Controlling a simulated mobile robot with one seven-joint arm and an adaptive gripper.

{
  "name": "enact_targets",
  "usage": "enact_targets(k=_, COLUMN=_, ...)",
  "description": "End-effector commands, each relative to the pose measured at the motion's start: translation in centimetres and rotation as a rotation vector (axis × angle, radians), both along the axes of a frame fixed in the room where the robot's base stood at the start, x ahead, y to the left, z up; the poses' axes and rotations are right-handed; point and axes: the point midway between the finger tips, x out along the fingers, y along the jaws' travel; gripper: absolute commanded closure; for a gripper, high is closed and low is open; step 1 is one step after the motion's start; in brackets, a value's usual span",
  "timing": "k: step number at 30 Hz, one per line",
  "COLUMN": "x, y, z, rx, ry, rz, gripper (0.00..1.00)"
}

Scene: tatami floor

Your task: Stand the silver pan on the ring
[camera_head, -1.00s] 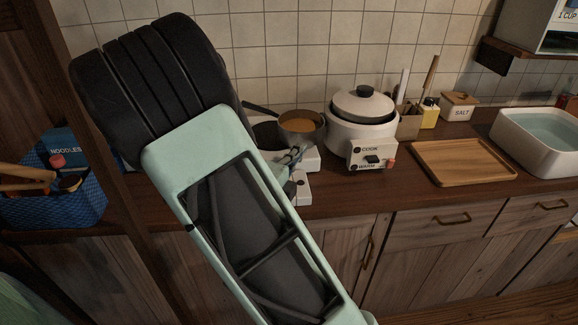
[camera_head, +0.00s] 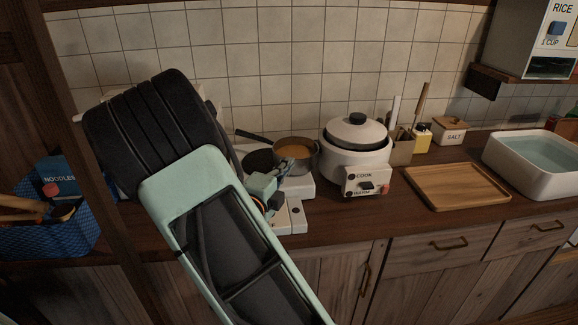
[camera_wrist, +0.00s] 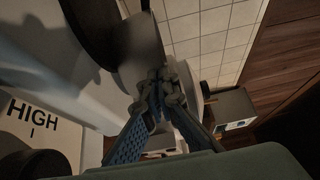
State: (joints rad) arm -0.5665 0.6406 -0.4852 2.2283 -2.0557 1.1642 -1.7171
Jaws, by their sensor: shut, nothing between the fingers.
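The silver pan (camera_head: 308,162) holds something orange-brown, and its dark handle points to the upper left. It sits upright at the right of the white stove (camera_head: 300,187); what lies directly beneath it is hidden. A dark round ring (camera_head: 258,161) shows on the stove to the left of the pan, partly behind my arm. My gripper (camera_head: 286,166) is shut and empty at the pan's near side. In the wrist view my fingertips (camera_wrist: 160,88) are together right by the pan's grey wall (camera_wrist: 140,48); I cannot tell if they touch. The dark ring (camera_wrist: 88,25) also shows there.
A white cooker (camera_head: 357,165) with a lid stands close to the right of the pan. A wooden tray (camera_head: 456,187), salt box (camera_head: 450,131) and water basin (camera_head: 530,180) are farther right. A blue basket (camera_head: 45,230) is at left. Counter is clear before the cooker.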

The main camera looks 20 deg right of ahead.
Motion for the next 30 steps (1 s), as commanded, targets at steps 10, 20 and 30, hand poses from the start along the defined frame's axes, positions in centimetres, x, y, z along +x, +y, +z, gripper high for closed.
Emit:
enact_targets(k=10, x=4.3, y=-0.3, z=0.2, rx=0.0, ry=0.0, rz=0.0, gripper=1.0)
enact_targets(k=20, x=4.6, y=-0.3, z=0.0, rx=0.001, ry=0.001, rz=0.0, gripper=1.0)
enact_targets(k=30, x=4.3, y=0.0, z=0.1, rx=0.0, ry=0.001, rz=-0.001, gripper=1.0)
